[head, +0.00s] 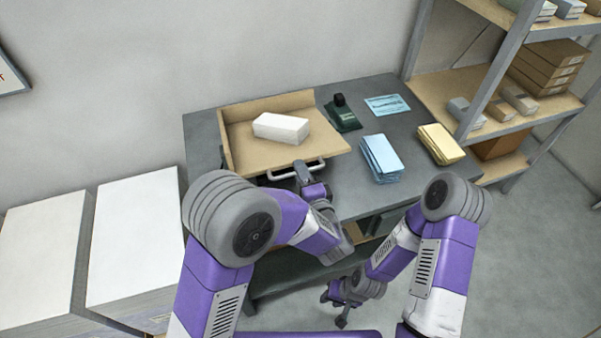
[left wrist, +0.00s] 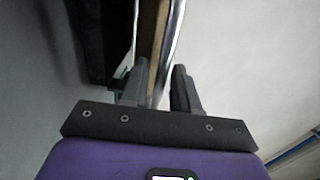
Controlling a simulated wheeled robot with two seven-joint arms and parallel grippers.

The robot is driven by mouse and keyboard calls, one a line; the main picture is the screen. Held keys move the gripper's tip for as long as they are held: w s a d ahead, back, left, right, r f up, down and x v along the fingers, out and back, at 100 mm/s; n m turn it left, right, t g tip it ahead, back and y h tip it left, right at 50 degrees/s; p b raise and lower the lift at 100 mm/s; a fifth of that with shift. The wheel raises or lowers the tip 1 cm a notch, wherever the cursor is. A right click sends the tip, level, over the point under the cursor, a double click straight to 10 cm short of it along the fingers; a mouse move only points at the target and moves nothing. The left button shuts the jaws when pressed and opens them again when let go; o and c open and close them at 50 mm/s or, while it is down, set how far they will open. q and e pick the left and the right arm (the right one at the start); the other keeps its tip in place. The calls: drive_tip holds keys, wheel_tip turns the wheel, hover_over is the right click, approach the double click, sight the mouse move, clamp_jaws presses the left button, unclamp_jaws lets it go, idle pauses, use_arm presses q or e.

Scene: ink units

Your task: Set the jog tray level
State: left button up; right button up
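The jog tray (head: 245,148) is a light wooden board with raised walls along its back and left sides. It sits at the left of the grey table, with a white paper block (head: 281,127) on it. I cannot tell its exact tilt. A metal handle (head: 284,175) runs along its front edge. My left gripper (head: 302,170) is at this handle. In the left wrist view, the handle bar (left wrist: 174,38) runs between the fingers, with a gap on the right finger's side. My right gripper (head: 334,310) hangs low in front of the table, fingers apart and empty.
On the table (head: 350,185) are a dark green tool (head: 342,115), a pale blue sheet (head: 387,105), a blue paper stack (head: 380,158) and a yellow stack (head: 440,144). Shelves (head: 485,128) with boxes stand right. Large white stacks (head: 135,235) stand left.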

use_arm(q)
drive_tip(key=shift+w+a, duration=0.1)
drive_tip(key=shift+w, duration=0.2)
clamp_jaws()
drive_tip(key=shift+s+f, duration=0.25)
drive_tip(key=shift+f, duration=1)
drive_tip(key=shift+s+f, duration=0.25)
drive_tip(key=shift+f, duration=0.95)
unclamp_jaws()
drive_tip(key=shift+d, duration=0.2)
